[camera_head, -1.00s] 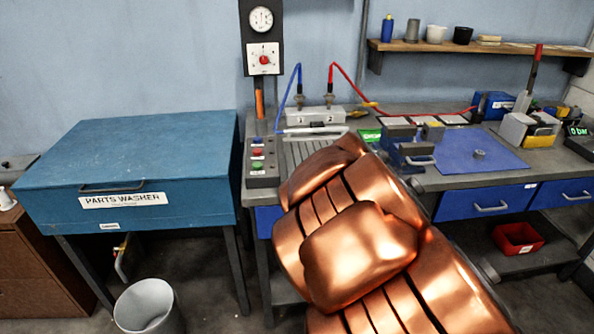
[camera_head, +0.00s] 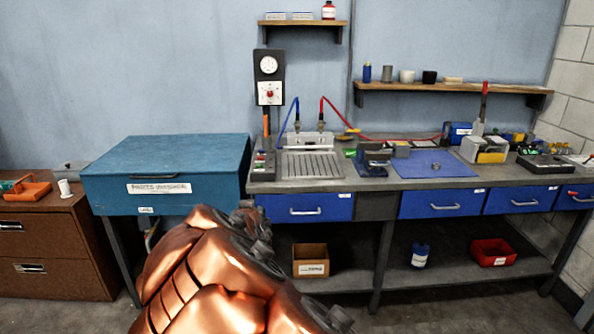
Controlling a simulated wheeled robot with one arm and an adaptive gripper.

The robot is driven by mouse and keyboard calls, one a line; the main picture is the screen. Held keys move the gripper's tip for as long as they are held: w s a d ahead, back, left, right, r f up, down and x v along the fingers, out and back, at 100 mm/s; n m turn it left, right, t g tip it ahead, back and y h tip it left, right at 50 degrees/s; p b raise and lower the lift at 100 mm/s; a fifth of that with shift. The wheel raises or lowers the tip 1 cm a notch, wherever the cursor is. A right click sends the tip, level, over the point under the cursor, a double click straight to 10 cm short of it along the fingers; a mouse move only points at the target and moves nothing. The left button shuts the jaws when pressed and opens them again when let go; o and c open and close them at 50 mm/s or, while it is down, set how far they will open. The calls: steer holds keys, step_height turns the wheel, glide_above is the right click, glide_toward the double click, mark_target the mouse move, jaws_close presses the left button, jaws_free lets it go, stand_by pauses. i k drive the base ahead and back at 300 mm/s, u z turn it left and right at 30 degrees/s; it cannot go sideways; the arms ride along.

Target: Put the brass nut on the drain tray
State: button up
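I cannot make out a brass nut with certainty. A small grey ring-like part (camera_head: 436,166) lies on the blue mat (camera_head: 415,169) on the bench; its material is too small to tell. A small yellowish piece (camera_head: 352,131) is by the red hose behind the bench's middle. A ribbed grey metal tray (camera_head: 312,166), which looks like the drain tray, sits left of the mat, below the blue and red hose fittings. Its ribbed top looks bare. My copper-coloured arm fills the lower left foreground, well short of the bench; my gripper's fingers do not show.
The blue parts washer (camera_head: 165,172) stands left of the bench, a brown cabinet (camera_head: 50,240) further left. Under the bench are a cardboard box (camera_head: 310,260) and a red bin (camera_head: 492,252). Open floor shows in front.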

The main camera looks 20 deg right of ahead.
mark_target(313, 173)
steer(key=u, duration=0.6)
steer(key=i, duration=0.85)
steer(key=u, duration=0.4)
steer(key=i, duration=0.9)
steer(key=z, duration=1)
steer(key=i, duration=0.65)
steer(key=z, duration=0.7)
